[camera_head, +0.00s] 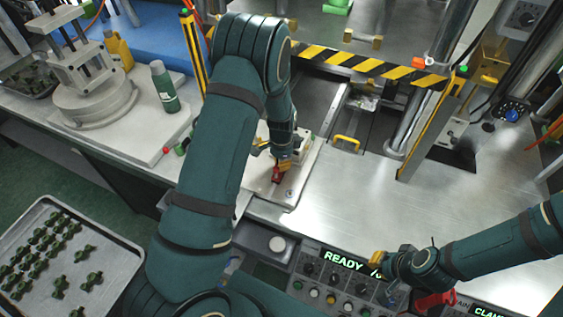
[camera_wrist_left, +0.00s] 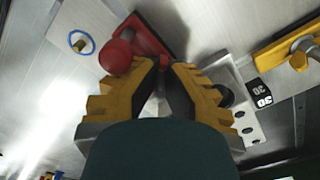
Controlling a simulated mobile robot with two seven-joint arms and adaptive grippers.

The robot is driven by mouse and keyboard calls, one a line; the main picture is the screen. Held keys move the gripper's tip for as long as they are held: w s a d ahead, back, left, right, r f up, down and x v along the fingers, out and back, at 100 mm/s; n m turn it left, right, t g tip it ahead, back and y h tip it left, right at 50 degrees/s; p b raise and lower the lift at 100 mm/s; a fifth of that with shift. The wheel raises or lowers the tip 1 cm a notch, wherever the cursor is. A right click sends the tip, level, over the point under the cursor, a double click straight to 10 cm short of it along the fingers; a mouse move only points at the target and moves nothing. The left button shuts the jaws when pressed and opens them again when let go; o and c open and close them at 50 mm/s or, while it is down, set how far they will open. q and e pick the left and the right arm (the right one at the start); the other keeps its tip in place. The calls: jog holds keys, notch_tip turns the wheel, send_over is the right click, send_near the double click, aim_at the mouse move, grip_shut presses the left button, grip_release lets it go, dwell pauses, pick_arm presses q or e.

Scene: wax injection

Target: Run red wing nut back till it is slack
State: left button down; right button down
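A red part (camera_head: 277,174), which looks like the red wing nut, sits on the metal fixture at the middle of the bench. In the left wrist view a red block (camera_wrist_left: 148,36) and a red ball-shaped knob (camera_wrist_left: 115,58) show at the fingertips. I cannot tell which of them is the wing nut. My left gripper (camera_head: 284,163) points down at the red part; its yellow fingertips (camera_wrist_left: 164,66) are close together beside the red block. Whether they grip anything is hidden. My right gripper (camera_head: 380,262) hovers over the control panel, apart from the fixture; its finger opening is unclear.
A control panel (camera_head: 318,270) with a READY display and buttons lies at the front. A yellow-black striped bar (camera_head: 368,65) crosses behind the fixture. A green bottle (camera_head: 164,88) stands at left, and a tray (camera_head: 118,262) of green parts lies lower left. The bench right of the fixture is clear.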

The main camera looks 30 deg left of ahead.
pick_arm(q)
jog(key=shift+n, duration=0.3)
pick_arm(e)
jog(key=shift+f, duration=0.1)
pick_arm(q)
jog(key=n+b, duration=0.1)
jog(key=n, duration=0.2)
jog(key=shift+f+n, duration=0.1)
jog(key=shift+n, duration=0.2)
pick_arm(e)
jog(key=shift+f, duration=0.45)
pick_arm(q)
jog(key=n, duration=0.4)
jog(key=shift+n, duration=0.3)
pick_arm(e)
jog(key=shift+f, duration=0.25)
pick_arm(q)
jog(key=n, duration=0.4)
jog(key=shift+s+n, duration=0.1)
jog(key=shift+n, duration=0.2)
jog(key=n, duration=0.4)
jog(key=shift+n, duration=0.4)
pick_arm(e)
jog(key=shift+r, duration=0.35)
pick_arm(q)
jog(key=c, duration=1.2)
grip_release()
jog(key=shift+c, duration=0.2)
